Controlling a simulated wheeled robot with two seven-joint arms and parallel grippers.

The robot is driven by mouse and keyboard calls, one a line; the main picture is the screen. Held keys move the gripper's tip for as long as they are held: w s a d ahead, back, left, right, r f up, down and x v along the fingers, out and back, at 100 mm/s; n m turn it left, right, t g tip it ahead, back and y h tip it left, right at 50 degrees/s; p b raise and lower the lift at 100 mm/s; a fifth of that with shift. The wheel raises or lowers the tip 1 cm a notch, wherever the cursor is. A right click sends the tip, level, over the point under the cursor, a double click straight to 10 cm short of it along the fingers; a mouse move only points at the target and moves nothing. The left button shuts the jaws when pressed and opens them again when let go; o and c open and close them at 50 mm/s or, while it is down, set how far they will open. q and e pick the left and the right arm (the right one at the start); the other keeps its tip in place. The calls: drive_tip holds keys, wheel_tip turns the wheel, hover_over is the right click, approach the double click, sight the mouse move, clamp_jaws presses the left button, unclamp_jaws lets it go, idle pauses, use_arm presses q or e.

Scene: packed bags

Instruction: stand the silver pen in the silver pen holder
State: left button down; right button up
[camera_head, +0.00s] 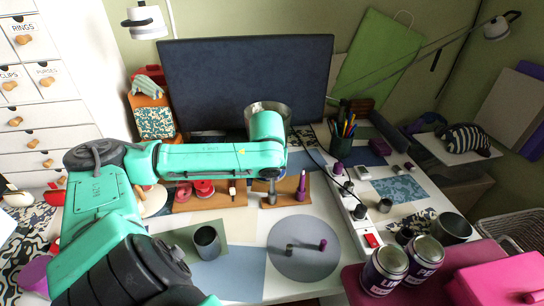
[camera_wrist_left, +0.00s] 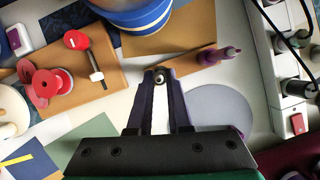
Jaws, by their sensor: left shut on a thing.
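My left gripper (camera_head: 270,196) is over the front of the wooden stand in the middle of the desk. In the left wrist view its fingers (camera_wrist_left: 158,88) are closed together on a small grey round-ended thing (camera_wrist_left: 158,78), which looks like the silver pen seen end-on. Its length is mostly hidden. A grey metal cup (camera_head: 207,242), which looks like the silver pen holder, stands upright on a green mat, in front and to the left of the gripper. The cup looks empty and apart from the gripper. My right gripper is out of view.
A grey round mat (camera_head: 300,262) bears small dark and purple pieces. A purple pen-like piece (camera_head: 302,184) stands on the wooden stand near the gripper. Red spools (camera_head: 203,188) are to the left. A power strip (camera_head: 352,208) and paint cans (camera_head: 385,268) are to the right.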

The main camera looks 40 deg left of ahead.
use_arm(q)
drive_tip(key=shift+f, duration=0.8)
drive_tip(key=c, duration=0.8)
unclamp_jaws()
drive_tip(key=shift+o, duration=0.2)
drive_tip(key=p+v, duration=0.2)
drive_tip(key=v, duration=1.2)
drive_tip(key=shift+r, duration=0.35)
drive_tip(key=shift+f, duration=0.1)
